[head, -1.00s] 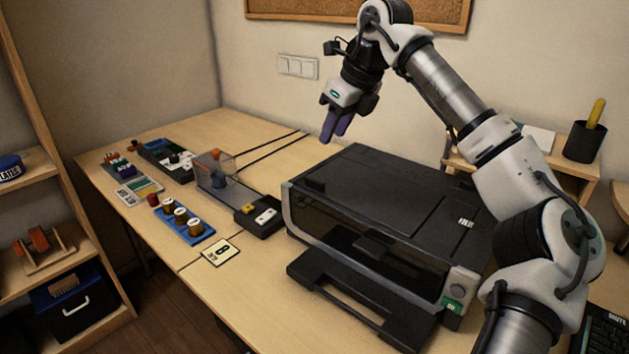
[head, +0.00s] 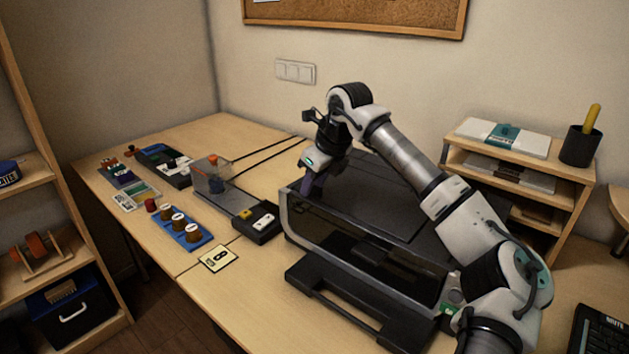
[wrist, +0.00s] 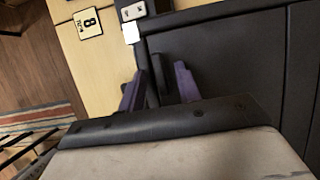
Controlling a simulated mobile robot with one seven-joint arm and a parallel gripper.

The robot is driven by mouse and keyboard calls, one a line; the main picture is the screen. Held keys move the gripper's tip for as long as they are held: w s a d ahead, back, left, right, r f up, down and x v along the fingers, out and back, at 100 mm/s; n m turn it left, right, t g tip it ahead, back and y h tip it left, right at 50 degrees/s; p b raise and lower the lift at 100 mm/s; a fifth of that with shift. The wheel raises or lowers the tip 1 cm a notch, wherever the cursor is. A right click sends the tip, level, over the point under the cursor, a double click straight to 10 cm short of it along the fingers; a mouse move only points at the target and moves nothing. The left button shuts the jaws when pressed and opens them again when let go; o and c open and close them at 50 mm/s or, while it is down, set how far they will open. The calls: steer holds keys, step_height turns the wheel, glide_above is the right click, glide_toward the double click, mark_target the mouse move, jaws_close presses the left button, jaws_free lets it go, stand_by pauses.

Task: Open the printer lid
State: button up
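The black printer (head: 365,270) stands on the table with its lid (head: 375,195) lying flat and closed on top. The lid also fills the right of the wrist view (wrist: 215,55). My gripper (head: 311,187) points down at the printer's left end, close to the lid's left edge. In the wrist view my gripper's two purple fingers (wrist: 160,88) stand apart with a gap, at the lid's edge. A dark strip shows between the fingers; I cannot tell whether they touch it.
A black box with buttons (head: 257,222) and a card marked 8 (head: 219,258) lie left of the printer. A blue tray with several knobs (head: 184,229) is farther left. A wooden shelf (head: 515,165) with papers stands behind right. A keyboard (head: 600,335) is at front right.

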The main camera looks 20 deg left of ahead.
steer(key=shift+c, duration=0.3)
jaws_close()
